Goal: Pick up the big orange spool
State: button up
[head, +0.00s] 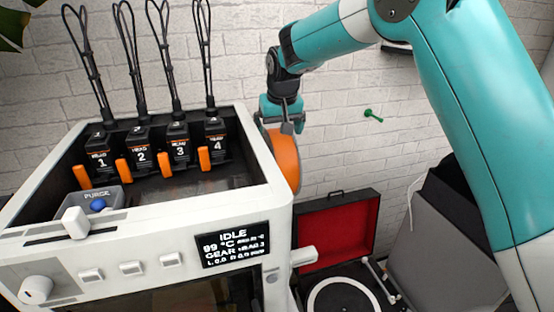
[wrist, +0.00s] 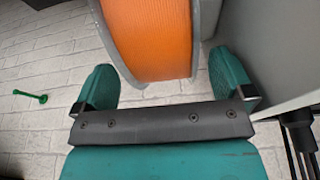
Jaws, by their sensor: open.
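The big orange spool (head: 287,160) is on the far right side of the white printer, partly hidden by the printer's edge and my gripper. It has orange filament between grey rims. In the wrist view the spool (wrist: 152,40) fills the top middle. My gripper (head: 284,122) is at the spool's upper part. In the wrist view my gripper (wrist: 165,78) is open, with one teal finger on each side of the spool's near edge. I cannot tell whether either finger touches it.
The white printer (head: 130,250) with several numbered heads stands close on the left. A green peg (head: 373,115) sticks out of the brick wall. An open red-lined case (head: 335,235) with a turntable is at lower right, beside a grey box (head: 440,245).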

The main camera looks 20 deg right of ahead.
jog(key=shift+p+x, duration=0.35)
jog(key=shift+x, duration=1.15)
jog(key=c, duration=0.9)
jog(key=shift+w+r, duration=0.1)
jog(key=shift+r, duration=0.05)
jog(key=shift+c, duration=1.3)
